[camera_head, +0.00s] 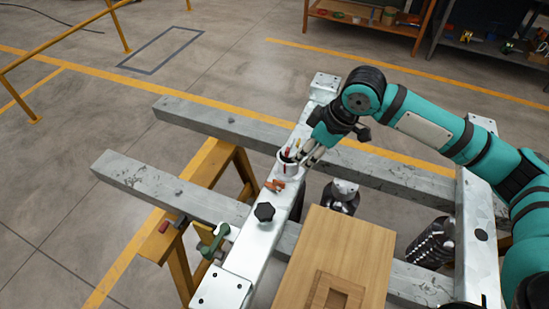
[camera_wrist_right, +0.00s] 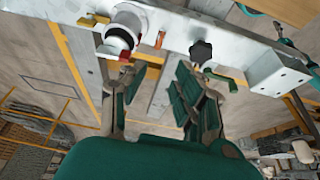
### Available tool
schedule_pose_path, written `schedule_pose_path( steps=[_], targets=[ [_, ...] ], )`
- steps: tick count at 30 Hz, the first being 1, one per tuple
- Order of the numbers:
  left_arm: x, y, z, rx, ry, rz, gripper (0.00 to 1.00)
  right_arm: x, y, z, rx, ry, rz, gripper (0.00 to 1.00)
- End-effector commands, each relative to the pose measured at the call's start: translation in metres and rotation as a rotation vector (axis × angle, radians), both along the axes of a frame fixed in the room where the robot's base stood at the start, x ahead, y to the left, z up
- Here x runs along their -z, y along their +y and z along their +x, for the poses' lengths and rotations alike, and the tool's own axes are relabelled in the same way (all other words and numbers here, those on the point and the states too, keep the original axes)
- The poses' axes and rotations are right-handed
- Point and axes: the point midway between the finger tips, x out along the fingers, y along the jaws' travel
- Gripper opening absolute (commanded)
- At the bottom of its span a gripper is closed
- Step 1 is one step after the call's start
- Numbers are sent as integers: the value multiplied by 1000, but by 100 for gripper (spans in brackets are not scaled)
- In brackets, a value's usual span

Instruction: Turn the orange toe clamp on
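The orange toe clamp (camera_head: 275,185) is a small orange piece on top of the metal beam, between a white round fitting (camera_head: 287,165) and a black star knob (camera_head: 264,212). In the right wrist view, a small orange part (camera_wrist_right: 160,40) sits between that fitting and the knob; it appears to be the same clamp. My right gripper (camera_head: 308,158) is beside the white fitting, at the beam's right side. The wrist view shows its fingers (camera_wrist_right: 160,100) spread apart with nothing between them. Whether they touch the fitting is unclear. My left gripper is not in view.
A green-handled clamp (camera_head: 213,238) is at the beam's near left. A wooden box (camera_head: 335,255) stands right of the beam, with a shiny metal part (camera_head: 341,195) behind it. Grey crossbars (camera_head: 170,190) rest on yellow trestles (camera_head: 178,250). Open floor lies left.

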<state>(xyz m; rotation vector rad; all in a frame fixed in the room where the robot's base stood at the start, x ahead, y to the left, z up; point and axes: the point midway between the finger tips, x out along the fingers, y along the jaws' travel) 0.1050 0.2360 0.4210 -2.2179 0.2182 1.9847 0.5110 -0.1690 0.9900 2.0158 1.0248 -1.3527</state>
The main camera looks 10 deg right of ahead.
Motion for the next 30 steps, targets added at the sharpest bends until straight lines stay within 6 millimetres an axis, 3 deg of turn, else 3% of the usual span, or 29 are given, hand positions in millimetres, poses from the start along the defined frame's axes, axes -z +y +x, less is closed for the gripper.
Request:
schedule_pose_path(
  steps=[3, 7, 21, 30],
  targets=[
    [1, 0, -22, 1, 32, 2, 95, 7, 2, 1, 0, 3, 0, 31],
    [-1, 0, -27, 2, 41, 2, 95, 24, 8, 5, 0, 4, -1, 31],
    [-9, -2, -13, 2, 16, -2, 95, 118, 40, 28, 0, 3, 0, 31],
    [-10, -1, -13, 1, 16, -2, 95, 156, 52, 37, 0, 1, 0, 31]
  ],
)
